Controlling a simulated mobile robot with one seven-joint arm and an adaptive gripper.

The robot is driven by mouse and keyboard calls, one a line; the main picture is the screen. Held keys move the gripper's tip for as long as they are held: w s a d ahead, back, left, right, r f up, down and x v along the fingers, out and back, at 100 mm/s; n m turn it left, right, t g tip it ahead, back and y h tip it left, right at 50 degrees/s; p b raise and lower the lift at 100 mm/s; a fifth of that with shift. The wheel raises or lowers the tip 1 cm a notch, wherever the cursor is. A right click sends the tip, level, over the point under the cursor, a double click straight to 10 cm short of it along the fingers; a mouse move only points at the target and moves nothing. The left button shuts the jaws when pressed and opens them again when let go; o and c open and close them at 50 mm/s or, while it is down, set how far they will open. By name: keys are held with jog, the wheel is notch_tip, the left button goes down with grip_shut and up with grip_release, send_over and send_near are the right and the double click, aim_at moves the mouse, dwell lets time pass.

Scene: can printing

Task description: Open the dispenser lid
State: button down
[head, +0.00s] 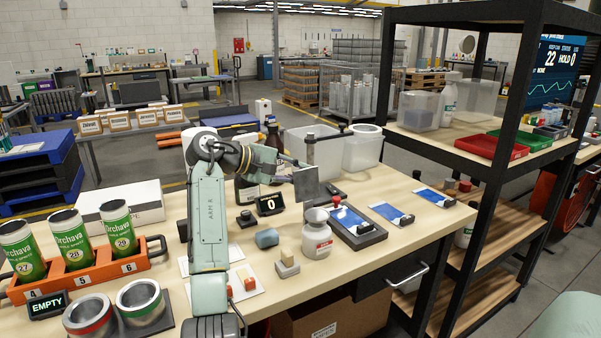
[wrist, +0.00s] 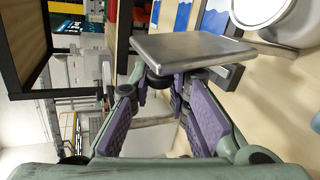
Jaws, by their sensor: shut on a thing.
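My gripper (head: 288,172) is over the middle of the worktable, pointing right. A square grey metal plate (head: 306,187), which looks like the lid, stands nearly upright at its fingertips. In the wrist view the plate (wrist: 190,50) lies just beyond the purple-padded fingers of my gripper (wrist: 165,85). The fingers meet at a small dark part at the plate's edge, and the exact contact is partly hidden. I cannot clearly tell the dispenser body or whether the plate is joined to it.
A white open-mouthed jar (head: 317,240) stands in front of the plate, near a dark tray with a blue card (head: 350,222). A clear bin (head: 312,150) and white canister (head: 362,150) stand behind. An orange can rack (head: 85,275) is left. A black-framed shelf (head: 490,150) is right.

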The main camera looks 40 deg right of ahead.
dwell(0.3)
jog(key=c, duration=1.6)
grip_release()
jog(key=shift+o, duration=0.2)
jog(key=v, duration=1.2)
